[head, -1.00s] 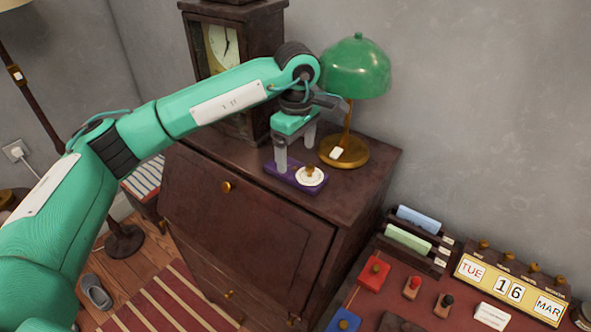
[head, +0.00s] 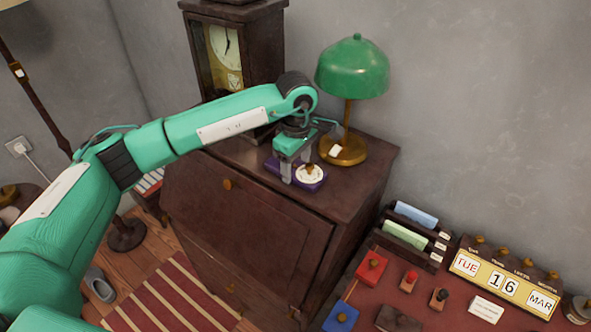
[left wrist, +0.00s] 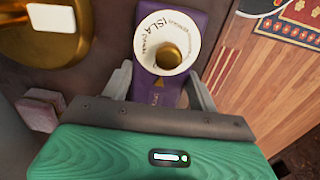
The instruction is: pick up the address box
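The address box appears to be the flat purple box (head: 317,183) with a round white dial and brass knob. It lies on top of the dark wooden bureau (head: 360,200). My left gripper (head: 298,168) is low over the box, pointing down. In the left wrist view the purple box (left wrist: 208,30) runs between the fingers of my left gripper (left wrist: 165,88). Lettering including "ISLA" shows on the dial. My right gripper is not in view.
A green lamp (head: 352,68) with a brass base (head: 349,155) stands close behind the box. A wooden clock (head: 228,45) stands at the back left. A lower desk at right holds card racks (head: 405,235), stamps and a calendar (head: 502,285). The bureau's right side is clear.

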